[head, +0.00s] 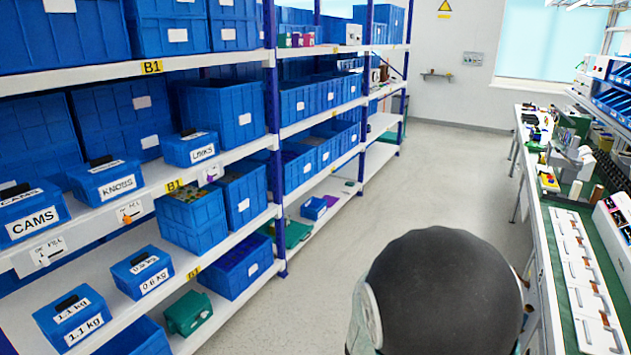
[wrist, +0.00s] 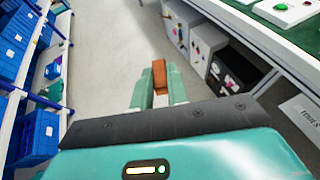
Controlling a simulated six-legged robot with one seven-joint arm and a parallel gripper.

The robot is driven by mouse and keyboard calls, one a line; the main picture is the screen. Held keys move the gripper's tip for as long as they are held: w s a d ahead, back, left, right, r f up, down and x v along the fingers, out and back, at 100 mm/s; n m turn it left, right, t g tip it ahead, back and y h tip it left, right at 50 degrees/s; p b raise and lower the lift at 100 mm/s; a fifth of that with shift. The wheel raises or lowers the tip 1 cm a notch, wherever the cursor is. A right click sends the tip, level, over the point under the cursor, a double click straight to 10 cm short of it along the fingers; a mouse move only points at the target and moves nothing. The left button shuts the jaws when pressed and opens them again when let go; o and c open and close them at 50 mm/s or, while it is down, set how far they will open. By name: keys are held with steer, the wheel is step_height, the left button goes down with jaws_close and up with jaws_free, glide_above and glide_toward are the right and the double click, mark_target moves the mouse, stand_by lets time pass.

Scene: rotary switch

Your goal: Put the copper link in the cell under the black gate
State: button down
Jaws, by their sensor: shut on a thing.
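My gripper (wrist: 159,92) shows in the wrist view, its two teal fingers closed on the copper link (wrist: 159,75). The link is a small orange-brown block standing out past the fingertips, with its lower part between the fingers. It is held over the open floor, apart from shelf and bench. My gripper and the link do not show in the head view. I cannot pick out the black gate or its cell in either view.
A shelf rack of blue bins (head: 221,108) stands on the left, a workbench with a green top (head: 555,220) on the right. White units and a black-fronted unit (wrist: 236,68) stand under the bench. The grey aisle floor (head: 330,245) between is clear.

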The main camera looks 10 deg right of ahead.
steer(key=w+a+r+n+t+y, duration=0.1)
steer(key=w+a+n+t+y, duration=0.2)
steer(key=a, duration=0.6)
steer(key=w+a+r+n+t+y, duration=0.1)
steer(key=w+a+n+t+y, duration=0.2)
steer(key=a, duration=0.6)
steer(key=w+n+y, duration=0.1)
steer(key=w+n, duration=0.1)
steer(key=w, duration=0.1)
steer(key=shift+w+a+n+y, duration=0.3)
steer(key=shift+w+a, duration=0.1)
steer(key=shift+r, duration=0.1)
